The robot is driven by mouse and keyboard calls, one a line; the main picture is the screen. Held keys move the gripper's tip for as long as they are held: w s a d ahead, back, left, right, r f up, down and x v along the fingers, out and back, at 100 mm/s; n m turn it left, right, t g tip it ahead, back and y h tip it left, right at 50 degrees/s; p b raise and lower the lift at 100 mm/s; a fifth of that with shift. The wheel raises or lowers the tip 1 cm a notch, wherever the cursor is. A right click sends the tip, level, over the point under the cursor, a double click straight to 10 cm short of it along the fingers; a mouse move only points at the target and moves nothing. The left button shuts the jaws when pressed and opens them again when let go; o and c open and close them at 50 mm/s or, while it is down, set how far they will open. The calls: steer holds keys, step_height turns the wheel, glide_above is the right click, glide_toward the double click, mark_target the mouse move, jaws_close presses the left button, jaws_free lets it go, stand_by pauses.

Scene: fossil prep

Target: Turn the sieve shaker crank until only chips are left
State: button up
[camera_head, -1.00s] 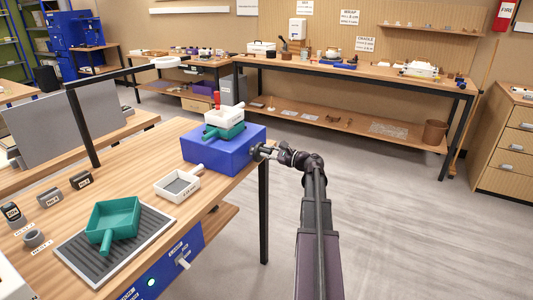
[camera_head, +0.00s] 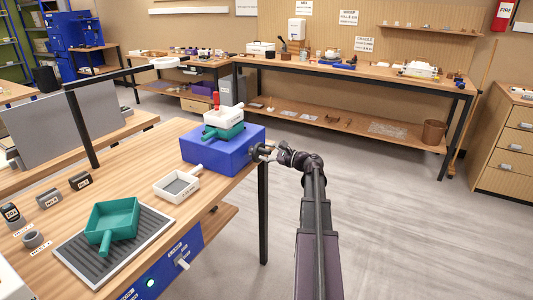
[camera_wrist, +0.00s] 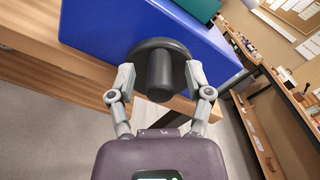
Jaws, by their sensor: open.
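The sieve shaker is a blue box (camera_head: 222,150) at the right end of the wooden table. A white sieve (camera_head: 224,114) sits on a teal pan (camera_head: 222,131) on top of it; what the sieve holds is too small to tell. The crank, a dark disc with a knob (camera_wrist: 160,75), is on the box's right side. My gripper (camera_wrist: 158,80) is open, its two fingers either side of the knob in the wrist view. I cannot tell whether they touch it. In the head view my gripper (camera_head: 270,150) is at the crank, partly hiding it.
A second white sieve (camera_head: 177,186) lies on the table in front of the shaker. A teal pan (camera_head: 112,222) rests on a grey ribbed mat (camera_head: 75,262) at the near left. A dark table leg (camera_head: 263,210) stands below the shaker. The floor to the right is clear.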

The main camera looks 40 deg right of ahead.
steer(key=v, duration=1.2)
steer(key=shift+w, duration=0.1)
stand_by(1.9)
